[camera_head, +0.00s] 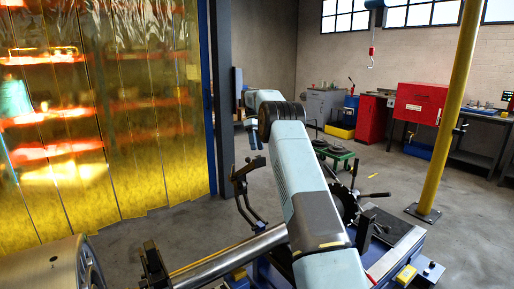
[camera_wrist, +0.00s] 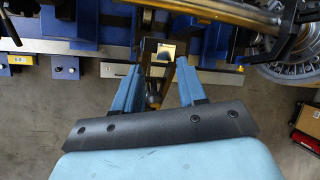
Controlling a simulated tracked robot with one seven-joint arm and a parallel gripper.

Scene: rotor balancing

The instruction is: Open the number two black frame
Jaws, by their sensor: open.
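In the wrist view my gripper (camera_wrist: 158,82) is open, with its two blue fingers apart. A dark upright piece with a rounded end (camera_wrist: 153,98) shows in the gap between them; I cannot tell whether either finger touches it. In the head view a black frame (camera_head: 243,197) stands tilted beside the shaft, below the far end of my arm. Another black frame (camera_head: 154,266) is at the shaft's near left, and a dark upright part (camera_head: 364,228) is at the right. No number is readable on any of them.
A metal shaft (camera_head: 215,264) lies across the blue machine bed; it also shows in the wrist view (camera_wrist: 220,12). A metal rotor (camera_wrist: 288,62) is at its right there. A yellow post (camera_head: 447,120) and a yellow strip curtain (camera_head: 100,120) flank the machine.

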